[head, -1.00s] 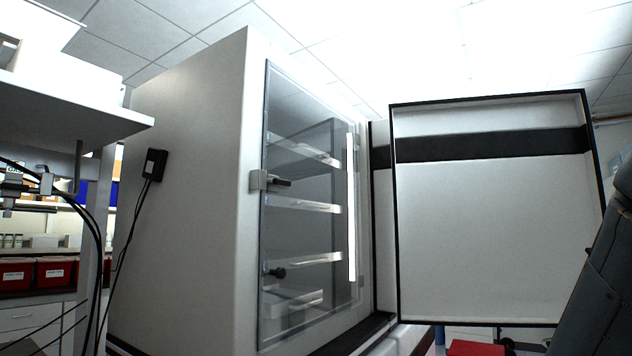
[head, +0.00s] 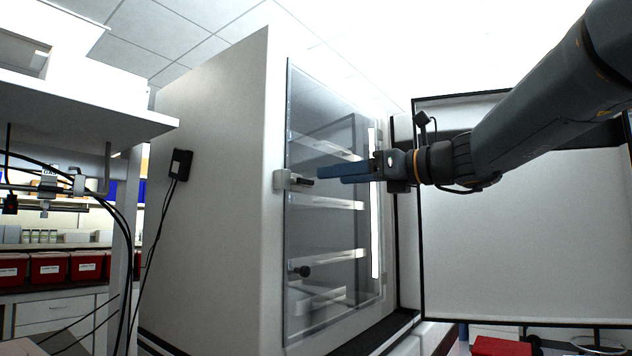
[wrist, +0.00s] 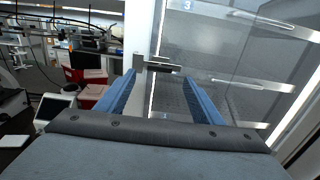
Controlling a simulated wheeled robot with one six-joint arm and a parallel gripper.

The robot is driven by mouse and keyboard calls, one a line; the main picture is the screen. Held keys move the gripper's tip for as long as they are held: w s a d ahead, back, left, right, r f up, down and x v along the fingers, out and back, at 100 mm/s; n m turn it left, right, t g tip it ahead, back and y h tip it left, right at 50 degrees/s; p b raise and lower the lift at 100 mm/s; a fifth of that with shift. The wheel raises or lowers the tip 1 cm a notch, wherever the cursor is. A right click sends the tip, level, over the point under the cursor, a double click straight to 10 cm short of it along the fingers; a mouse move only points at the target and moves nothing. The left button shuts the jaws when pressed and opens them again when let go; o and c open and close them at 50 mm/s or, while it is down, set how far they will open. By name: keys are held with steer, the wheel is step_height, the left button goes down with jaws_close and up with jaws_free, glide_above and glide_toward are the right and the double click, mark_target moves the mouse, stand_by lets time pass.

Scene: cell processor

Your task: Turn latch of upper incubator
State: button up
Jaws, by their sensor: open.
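The incubator (head: 205,200) is a tall white box with its outer door (head: 520,250) swung open to the right. Its inner glass door (head: 330,110) is closed. The latch (head: 298,182) is a light bracket with a dark handle on the left edge of the glass, lying roughly horizontal. In the wrist view the latch (wrist: 160,66) shows beyond my fingertips. My gripper (head: 322,176) has blue fingers pointing left at the latch's height. In the wrist view my gripper (wrist: 158,78) is open and empty, with the latch between the finger lines. I cannot tell whether they touch.
A dark knob (head: 300,271) sits lower on the glass door. A white shelf unit (head: 80,100) with hanging cables stands at the left. Red bins (head: 50,267) line the bench behind it.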

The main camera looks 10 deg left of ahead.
mark_target(308, 180)
steer(key=p+x, duration=0.3)
steer(key=x, duration=0.4)
steer(key=shift+w+a, duration=0.1)
steer(key=shift+a, duration=0.05)
steer(key=shift+f, duration=0.1)
steer(key=c, duration=1)
steer(key=shift+c, duration=0.2)
